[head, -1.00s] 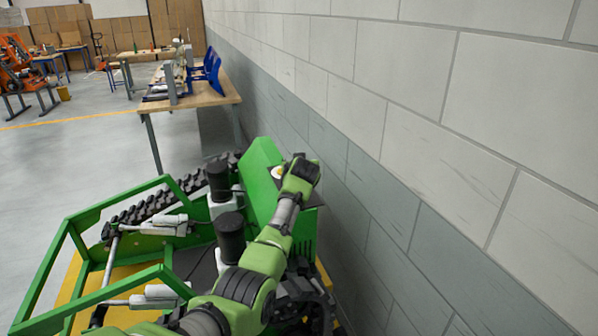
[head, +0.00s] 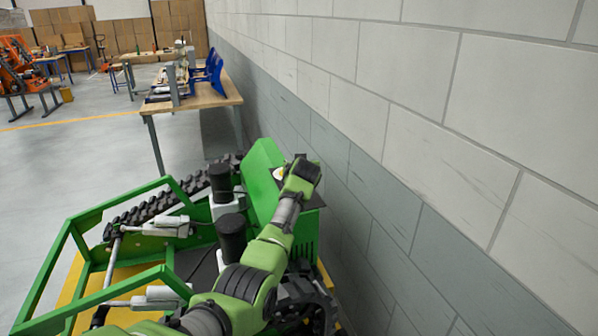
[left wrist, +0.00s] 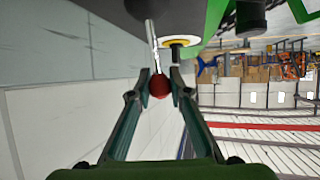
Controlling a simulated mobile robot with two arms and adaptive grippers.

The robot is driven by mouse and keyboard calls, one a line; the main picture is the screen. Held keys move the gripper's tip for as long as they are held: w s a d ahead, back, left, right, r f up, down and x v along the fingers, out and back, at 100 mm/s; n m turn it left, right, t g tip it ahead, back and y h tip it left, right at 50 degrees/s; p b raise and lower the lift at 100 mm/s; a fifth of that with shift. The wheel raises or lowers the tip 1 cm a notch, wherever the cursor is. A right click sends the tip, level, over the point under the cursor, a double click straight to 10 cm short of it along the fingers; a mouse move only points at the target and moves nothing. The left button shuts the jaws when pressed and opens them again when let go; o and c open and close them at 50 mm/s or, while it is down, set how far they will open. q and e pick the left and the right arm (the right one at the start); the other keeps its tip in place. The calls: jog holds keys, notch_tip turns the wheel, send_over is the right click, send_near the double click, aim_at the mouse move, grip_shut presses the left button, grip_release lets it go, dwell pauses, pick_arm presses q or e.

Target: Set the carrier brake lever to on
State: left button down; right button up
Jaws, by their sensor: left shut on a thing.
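The brake lever (left wrist: 154,45) is a thin metal rod with a red ball knob (left wrist: 159,88), seen in the left wrist view. It comes out of a dark panel on the green tracked carrier (head: 262,180). My left gripper (left wrist: 158,78) is shut on the red knob, with one fingertip on each side of it. In the head view my left arm reaches to the carrier's panel, and its wrist hides the lever and the fingertips. I cannot read the lever's setting. My right gripper is in neither view.
A yellow and white round part (left wrist: 181,40) sits close beside the lever. A grey block wall (head: 420,150) runs close along the carrier's right side. A wooden workbench (head: 205,98) stands beyond the carrier. The floor (head: 60,155) at the left is open.

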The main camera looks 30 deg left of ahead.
pick_arm(q)
jog(key=shift+a+r, duration=0.2)
jog(key=shift+a, duration=0.1)
jog(key=c, duration=1.9)
grip_release()
jog(key=shift+f, duration=0.1)
jog(key=shift+a+f, duration=0.15)
jog(key=shift+f, duration=0.05)
jog(key=shift+s+d+r, duration=0.15)
jog(key=shift+s+d, duration=0.1)
jog(key=shift+d, duration=0.25)
jog(key=shift+v, duration=5.5)
jog(key=shift+s+a, duration=0.1)
jog(key=shift+a, duration=0.15)
